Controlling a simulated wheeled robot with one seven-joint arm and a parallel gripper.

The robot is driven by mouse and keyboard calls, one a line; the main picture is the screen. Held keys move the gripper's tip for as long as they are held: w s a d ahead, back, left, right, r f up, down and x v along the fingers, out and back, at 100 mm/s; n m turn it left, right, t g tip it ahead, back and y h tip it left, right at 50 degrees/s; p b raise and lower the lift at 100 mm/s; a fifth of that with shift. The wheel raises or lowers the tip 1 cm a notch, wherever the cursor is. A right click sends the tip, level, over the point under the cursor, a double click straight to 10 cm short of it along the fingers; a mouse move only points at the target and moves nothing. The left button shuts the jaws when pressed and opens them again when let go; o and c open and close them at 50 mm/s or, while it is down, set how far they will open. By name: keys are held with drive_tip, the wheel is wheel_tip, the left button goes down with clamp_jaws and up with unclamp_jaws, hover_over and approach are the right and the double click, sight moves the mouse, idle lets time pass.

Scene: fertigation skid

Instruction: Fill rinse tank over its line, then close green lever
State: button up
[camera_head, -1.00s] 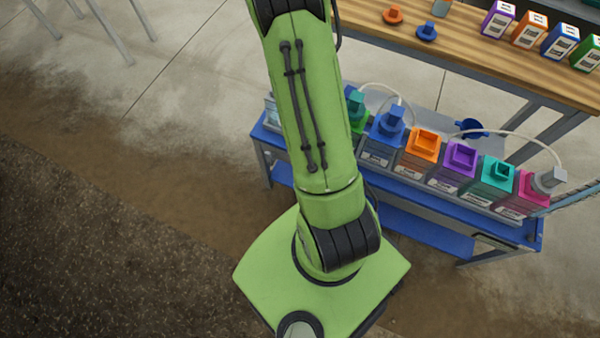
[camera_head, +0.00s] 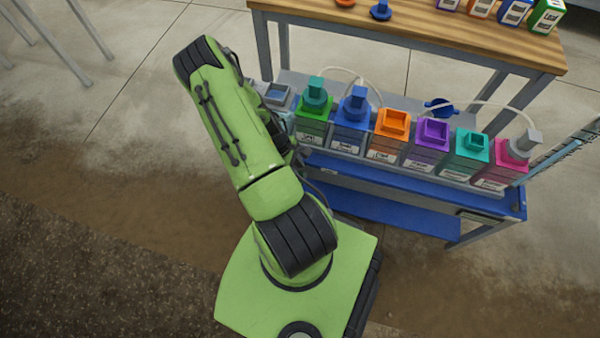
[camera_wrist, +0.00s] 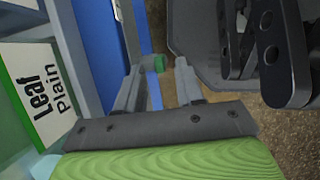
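A small pale, open-topped tank (camera_head: 276,94) stands at the left end of the row of tanks; I take it for the rinse tank. My arm partly hides it, and I cannot make out its line or level. In the wrist view, a small green piece (camera_wrist: 159,63) sits by grey prongs beside the blue bench; whether it is the green lever is unclear. A large green ribbed surface (camera_wrist: 170,164) fills the bottom, very close.
A green tank labelled "Leaf Plain" (camera_wrist: 45,95) is at left in the wrist view. Blue (camera_head: 352,135), orange (camera_head: 386,150) and several more tanks stand along the blue bench (camera_head: 420,186). A wooden table (camera_head: 420,38) stands behind.

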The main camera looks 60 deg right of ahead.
sight(299, 172)
drive_tip(key=b+x, duration=0.1)
drive_tip(key=x, duration=0.3)
clamp_jaws()
